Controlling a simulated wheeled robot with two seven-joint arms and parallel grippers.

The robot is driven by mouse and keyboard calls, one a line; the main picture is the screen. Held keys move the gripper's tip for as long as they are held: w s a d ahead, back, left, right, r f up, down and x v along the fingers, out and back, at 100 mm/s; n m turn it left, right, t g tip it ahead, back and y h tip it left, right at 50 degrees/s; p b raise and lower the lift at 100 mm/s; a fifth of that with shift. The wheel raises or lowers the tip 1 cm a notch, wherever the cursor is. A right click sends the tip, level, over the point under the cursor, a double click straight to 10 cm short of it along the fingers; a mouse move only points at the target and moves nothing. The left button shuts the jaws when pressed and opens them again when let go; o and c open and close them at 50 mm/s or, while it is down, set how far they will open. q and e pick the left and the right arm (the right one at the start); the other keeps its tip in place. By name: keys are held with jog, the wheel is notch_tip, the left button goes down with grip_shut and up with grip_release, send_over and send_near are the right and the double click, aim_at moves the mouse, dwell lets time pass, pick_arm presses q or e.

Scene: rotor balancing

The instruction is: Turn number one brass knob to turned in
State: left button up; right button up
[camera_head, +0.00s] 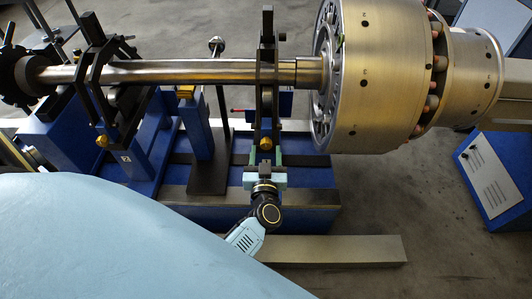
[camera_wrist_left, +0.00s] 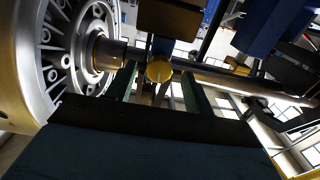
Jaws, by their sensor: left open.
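A brass knob (camera_head: 265,144) sits low on the dark middle stand that holds the shaft, just beyond my left gripper (camera_head: 265,156). In the left wrist view the round face of this knob (camera_wrist_left: 159,70) shows between the two green fingers of my left gripper (camera_wrist_left: 158,78), with a gap on each side. The gripper is open and not closed on it. A second brass knob (camera_head: 101,141) is on the left stand, near a plate marked 2 (camera_head: 126,157). I cannot read a number one by the nearer knob. My right gripper is not in view.
A steel shaft (camera_head: 180,71) runs across to a large brass-coloured rotor (camera_head: 385,75) at the right. Blue machine bases (camera_head: 225,215) stand below. A flat metal bar (camera_head: 340,249) lies in front. Grey floor (camera_head: 440,240) is open at the lower right.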

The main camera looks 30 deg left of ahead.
pick_arm(q)
jog(key=shift+w+a, duration=0.3)
jog(key=shift+w, duration=0.2)
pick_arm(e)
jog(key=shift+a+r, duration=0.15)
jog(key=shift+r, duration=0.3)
pick_arm(q)
jog(key=c, duration=1)
